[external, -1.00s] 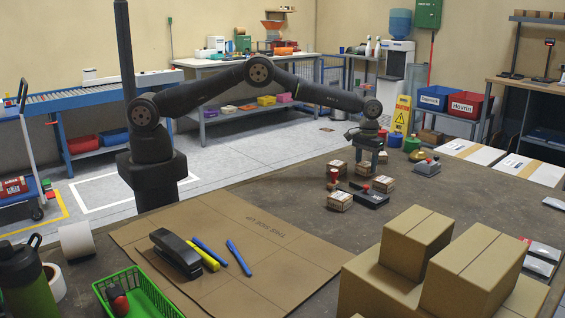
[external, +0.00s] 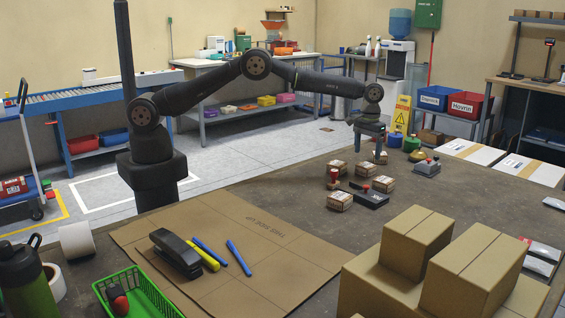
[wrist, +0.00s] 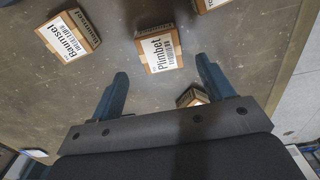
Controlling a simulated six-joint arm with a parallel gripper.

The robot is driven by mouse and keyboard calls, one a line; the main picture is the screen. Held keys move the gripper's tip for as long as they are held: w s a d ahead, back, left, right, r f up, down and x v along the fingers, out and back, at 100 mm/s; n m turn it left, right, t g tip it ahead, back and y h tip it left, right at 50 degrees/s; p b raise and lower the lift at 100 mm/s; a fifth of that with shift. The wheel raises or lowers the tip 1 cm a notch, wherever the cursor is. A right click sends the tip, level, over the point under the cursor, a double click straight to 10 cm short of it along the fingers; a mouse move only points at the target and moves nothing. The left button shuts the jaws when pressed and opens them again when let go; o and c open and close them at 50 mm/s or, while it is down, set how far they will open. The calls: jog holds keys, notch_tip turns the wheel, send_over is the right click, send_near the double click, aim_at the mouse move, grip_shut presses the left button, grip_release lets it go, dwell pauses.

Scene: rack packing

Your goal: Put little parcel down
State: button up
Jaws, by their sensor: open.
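My gripper (external: 368,152) is open and empty above the table, with several little brown parcels around and below it. In the external view one little parcel (external: 338,168) lies left of the fingers, one (external: 381,158) by the right finger, and others nearer the camera (external: 383,183) (external: 340,201). In the wrist view my fingers (wrist: 162,66) are spread apart. A parcel labelled Plimbert (wrist: 160,50) lies just beyond the fingertips, between them in the picture. A Baumsel parcel (wrist: 68,35) lies to its left. Another parcel (wrist: 192,96) is partly hidden beside the right finger.
Large cartons (external: 415,245) are stacked at the front right. A flat cardboard sheet (external: 270,255) with pens and a stapler (external: 176,253) lies left. Bare tabletop lies between.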

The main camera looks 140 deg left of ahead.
aim_at(366, 165)
notch_tip(366, 165, up, 7)
jog(key=shift+f, duration=0.2)
jog(key=shift+f, duration=0.1)
notch_tip(366, 165, down, 12)
jog(key=shift+f, duration=0.1)
jog(key=shift+r, duration=1.95)
jog(key=shift+f, duration=0.15)
